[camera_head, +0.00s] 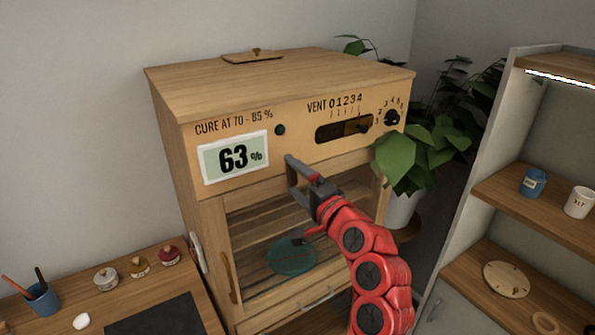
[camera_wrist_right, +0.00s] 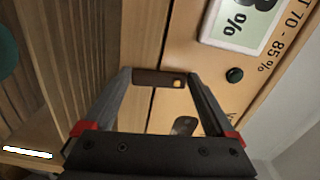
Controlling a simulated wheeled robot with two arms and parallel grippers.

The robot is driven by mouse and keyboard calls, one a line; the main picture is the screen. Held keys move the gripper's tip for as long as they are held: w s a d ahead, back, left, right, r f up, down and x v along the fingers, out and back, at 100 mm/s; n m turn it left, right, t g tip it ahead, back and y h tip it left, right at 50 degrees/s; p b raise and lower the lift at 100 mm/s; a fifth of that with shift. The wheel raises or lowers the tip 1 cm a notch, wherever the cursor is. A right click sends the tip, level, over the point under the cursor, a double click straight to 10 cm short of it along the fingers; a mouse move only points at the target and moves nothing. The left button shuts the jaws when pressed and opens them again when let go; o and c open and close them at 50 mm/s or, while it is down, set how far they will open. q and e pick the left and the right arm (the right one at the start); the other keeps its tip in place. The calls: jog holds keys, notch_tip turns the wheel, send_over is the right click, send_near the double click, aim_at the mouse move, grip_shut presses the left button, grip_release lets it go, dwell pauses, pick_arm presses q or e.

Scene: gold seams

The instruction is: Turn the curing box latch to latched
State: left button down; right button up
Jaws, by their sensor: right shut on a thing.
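The curing box (camera_head: 165,130) is a wooden cabinet with a glazed front door (camera_head: 270,225). Its latch (camera_wrist_right: 158,77) is a short dark brown bar with a brass-coloured dot at one end. In the right wrist view the bar crosses the seam between door and front panel, roughly at a right angle to it. My right gripper (camera_wrist_right: 160,77) is shut on the latch, one finger at each end. In the head view the right gripper (camera_head: 290,178) is at the door's top edge and the latch cannot be made out. My left gripper is out of view.
A display reading 63% (camera_head: 233,157) is left of my gripper, with a vent slot (camera_head: 340,130) and dial (camera_head: 392,117) to the right. A plant (camera_head: 425,150) and shelf unit (camera_head: 490,150) stand right of the box. A bench with small jars (camera_head: 105,280) is at left.

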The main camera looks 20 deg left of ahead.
jog(key=shift+s+a+m+p, duration=0.1)
jog(key=shift+m+p, duration=0.25)
jog(key=shift+m, duration=0.15)
jog(key=o, duration=1.1)
jog(key=shift+c, duration=0.2)
